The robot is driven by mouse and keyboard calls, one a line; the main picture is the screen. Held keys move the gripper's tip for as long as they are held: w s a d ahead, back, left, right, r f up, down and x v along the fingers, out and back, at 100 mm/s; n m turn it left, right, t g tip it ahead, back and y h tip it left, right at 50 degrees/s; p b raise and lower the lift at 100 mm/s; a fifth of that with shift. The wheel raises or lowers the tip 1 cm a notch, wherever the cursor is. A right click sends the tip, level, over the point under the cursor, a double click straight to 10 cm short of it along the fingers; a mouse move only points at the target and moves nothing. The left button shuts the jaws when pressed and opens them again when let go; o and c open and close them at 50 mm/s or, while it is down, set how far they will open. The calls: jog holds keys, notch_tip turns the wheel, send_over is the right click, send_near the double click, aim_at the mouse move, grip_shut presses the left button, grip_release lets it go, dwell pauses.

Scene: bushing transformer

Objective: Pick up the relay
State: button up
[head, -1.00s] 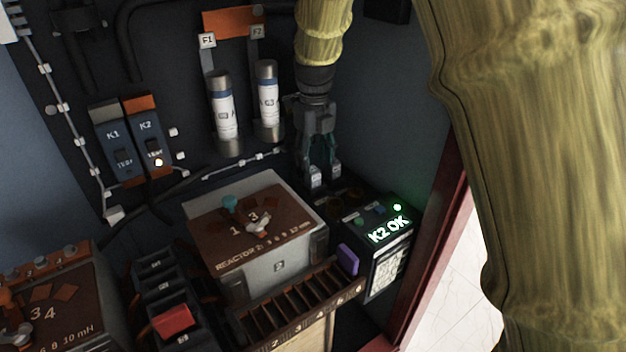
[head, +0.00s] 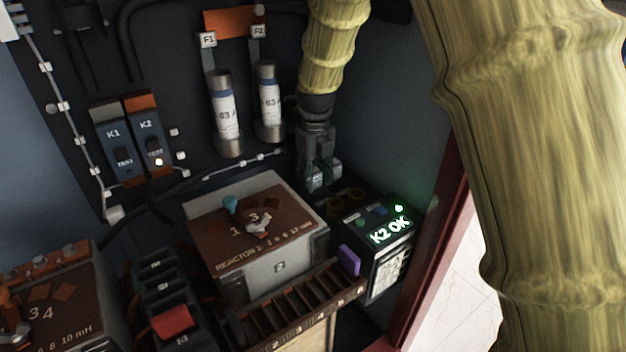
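Two narrow blue modules marked K1 (head: 116,141) and K2 (head: 147,137) are mounted side by side on the dark back wall at the left; no part is labelled relay. K2 has an orange top and a lit spot near its test button. A black box (head: 386,257) at the right shows a glowing green "K2 OK" display (head: 390,231) and a green light. My gripper (head: 325,175) points down just above the back left of this box, well right of K1 and K2. Its fingertips look close together; I cannot tell whether anything is between them.
The reactor box (head: 268,268) with knobs stands left of the black box, with a slotted rack (head: 300,306) in front. Two fuses (head: 224,115) (head: 269,100) hang left of my arm. A red cabinet edge (head: 436,235) bounds the right.

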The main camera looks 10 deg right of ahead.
aim_at(316, 172)
jog(key=c, duration=0.7)
jog(key=shift+r, duration=0.1)
jog(key=shift+r, duration=1.45)
jog(key=shift+s+r, duration=0.15)
jog(key=shift+r, duration=0.2)
jog(key=s+d, duration=0.1)
jog(key=s, duration=0.4)
jog(key=s+d, duration=0.1)
jog(key=s, duration=0.4)
jog(key=s+r+p, duration=0.1)
jog(key=s, duration=0.4)
jog(key=shift+s+d+r, duration=0.1)
jog(key=shift+s+d, duration=0.1)
jog(key=shift+d, duration=0.2)
